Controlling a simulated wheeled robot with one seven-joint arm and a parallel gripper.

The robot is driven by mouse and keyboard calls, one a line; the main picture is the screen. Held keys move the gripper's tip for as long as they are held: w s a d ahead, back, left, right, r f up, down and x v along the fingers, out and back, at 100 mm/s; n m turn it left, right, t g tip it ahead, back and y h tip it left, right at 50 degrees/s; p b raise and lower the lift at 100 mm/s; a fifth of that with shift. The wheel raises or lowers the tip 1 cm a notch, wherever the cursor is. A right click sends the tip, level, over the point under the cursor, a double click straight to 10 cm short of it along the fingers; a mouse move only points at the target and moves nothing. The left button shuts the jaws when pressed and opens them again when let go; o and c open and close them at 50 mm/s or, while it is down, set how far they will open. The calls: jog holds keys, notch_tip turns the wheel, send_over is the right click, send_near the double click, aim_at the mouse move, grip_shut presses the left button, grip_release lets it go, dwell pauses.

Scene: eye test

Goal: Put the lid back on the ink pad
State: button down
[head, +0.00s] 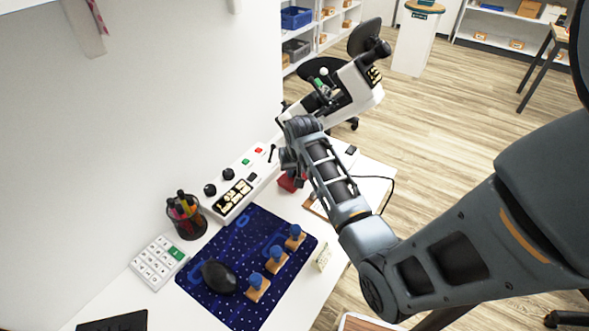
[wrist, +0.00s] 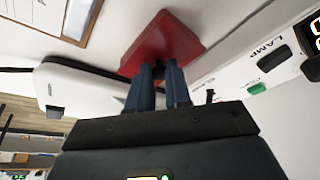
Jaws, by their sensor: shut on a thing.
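A red square piece (wrist: 163,42), which looks like the ink pad's lid, is at the fingertips of my gripper (wrist: 158,68) in the wrist view. The two dark blue fingers are closed on its near edge, with a narrow gap between them. In the head view the red piece (head: 291,183) shows low over the white table, just below my gripper (head: 289,168), partly covered by the arm. I cannot tell whether it touches the table. I cannot make out a separate ink pad base; it may be hidden under the red piece or the arm.
A white control panel (head: 236,196) runs along the wall, left of the gripper. A microscope (head: 347,98) stands just beyond it. A clipboard (head: 315,207) lies to the right. A blue mat (head: 226,238) in front holds stamps (head: 277,256) and a black mouse (head: 218,277).

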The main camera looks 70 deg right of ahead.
jog(key=shift+c, duration=2.4)
grip_release()
jog(key=shift+r+p, duration=0.35)
jog(key=shift+r, duration=3.1)
grip_shut()
